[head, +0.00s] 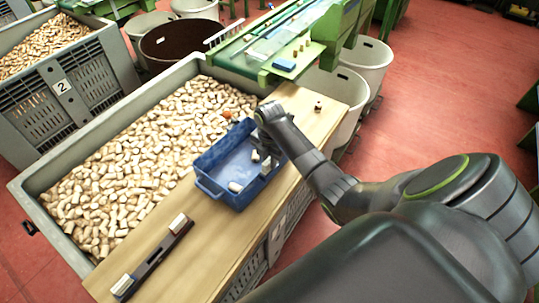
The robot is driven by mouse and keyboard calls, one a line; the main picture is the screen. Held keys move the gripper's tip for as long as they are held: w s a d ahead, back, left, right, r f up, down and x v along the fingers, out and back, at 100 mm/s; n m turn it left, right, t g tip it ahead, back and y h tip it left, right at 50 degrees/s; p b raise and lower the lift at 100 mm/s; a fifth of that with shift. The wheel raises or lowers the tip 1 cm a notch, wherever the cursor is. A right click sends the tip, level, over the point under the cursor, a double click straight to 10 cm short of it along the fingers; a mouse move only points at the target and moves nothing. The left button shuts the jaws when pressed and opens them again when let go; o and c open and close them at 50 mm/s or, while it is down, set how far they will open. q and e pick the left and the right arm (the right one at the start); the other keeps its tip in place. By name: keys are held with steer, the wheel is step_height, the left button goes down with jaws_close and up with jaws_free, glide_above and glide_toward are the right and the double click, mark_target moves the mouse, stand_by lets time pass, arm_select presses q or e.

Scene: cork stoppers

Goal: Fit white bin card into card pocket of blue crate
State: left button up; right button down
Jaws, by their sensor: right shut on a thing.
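The blue crate (210,190) sits on the wooden board, its open top facing up. My right gripper (262,152) reaches down at the crate's right side and is shut. A small pale piece (255,156) shows at its fingertips; it appears to be the white bin card, mostly hidden by the gripper. The card pocket cannot be made out. My left gripper is not in view.
The wooden board (225,235) lies along a large grey bin (52,228) full of corks. A dark bar with pale blocks (152,262) lies at the board's near end. A small brown-topped item (318,106) stands at its far end. Green machinery (300,55) is behind.

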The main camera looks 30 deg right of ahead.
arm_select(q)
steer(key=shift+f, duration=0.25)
arm_select(e)
steer(key=shift+f, duration=0.45)
steer(key=c, duration=1.3)
jaws_free()
steer(key=shift+o, duration=0.2)
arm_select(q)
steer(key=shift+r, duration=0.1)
arm_select(e)
steer(key=shift+r, duration=0.1)
